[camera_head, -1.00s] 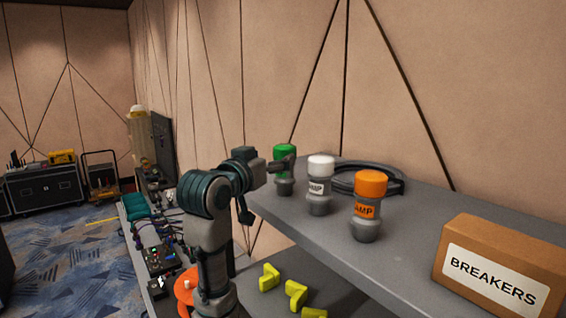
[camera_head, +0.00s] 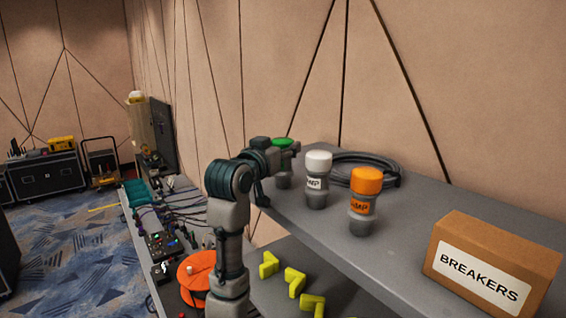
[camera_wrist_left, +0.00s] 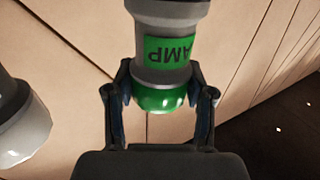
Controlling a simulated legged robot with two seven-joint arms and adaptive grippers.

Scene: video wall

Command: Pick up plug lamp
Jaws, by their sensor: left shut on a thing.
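Three plug lamps stand in a row at the left end of the grey shelf (camera_head: 420,215): a green-topped lamp (camera_head: 283,143), a white-topped lamp (camera_head: 318,174) and an orange-topped lamp (camera_head: 365,196). My left gripper (camera_head: 290,148) is at the green lamp and partly hides it in the head view. In the left wrist view the gripper's two fingers (camera_wrist_left: 160,100) are shut around the green end of the lamp (camera_wrist_left: 165,55), whose green label shows upside down. The white lamp (camera_wrist_left: 22,125) is at the left edge there. I cannot tell whether the green lamp touches the shelf. My right gripper is not in view.
A coiled dark cable (camera_head: 365,170) lies behind the lamps. A brown box labelled BREAKERS (camera_head: 492,265) sits at the shelf's right. Yellow pieces (camera_head: 294,281) lie on the lower shelf, with an orange reel (camera_head: 198,272) to their left.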

